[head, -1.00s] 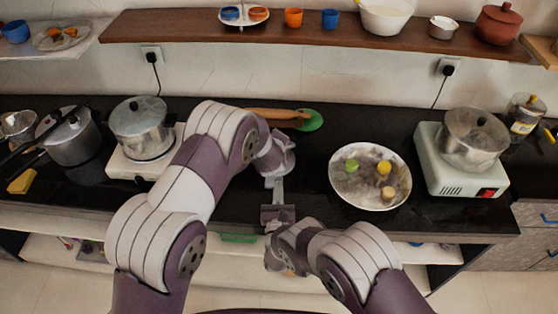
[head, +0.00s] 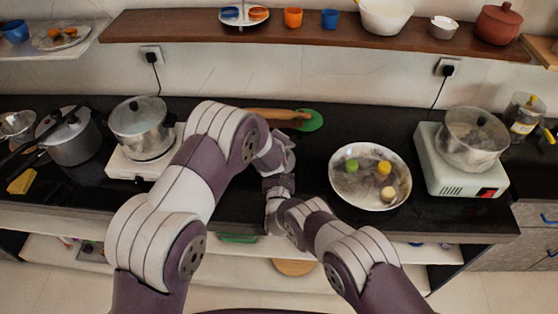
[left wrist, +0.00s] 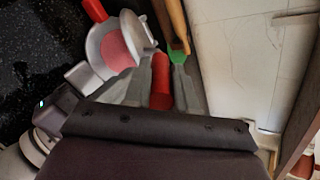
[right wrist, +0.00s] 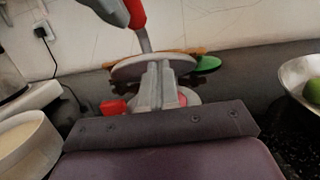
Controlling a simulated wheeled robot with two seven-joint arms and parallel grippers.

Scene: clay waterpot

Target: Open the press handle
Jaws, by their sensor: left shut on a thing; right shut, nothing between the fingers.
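The press has grey round plates (left wrist: 118,50) with a red-pink inner face in the left wrist view. One red handle (left wrist: 95,10) sticks out at the upper left there. My left gripper (left wrist: 163,72) is shut on another red handle (left wrist: 161,88), which lies between its fingers. In the right wrist view, the press's grey disc (right wrist: 150,68) is just beyond my right gripper (right wrist: 158,75), a raised red handle (right wrist: 135,12) is above it and a red handle end (right wrist: 112,106) is at its left. My right gripper is shut and empty; contact is unclear. My arms mostly hide the press in the head view.
A plate of ingredients (head: 347,194) is to the right, a pot on a white stove (head: 130,163) to the left.

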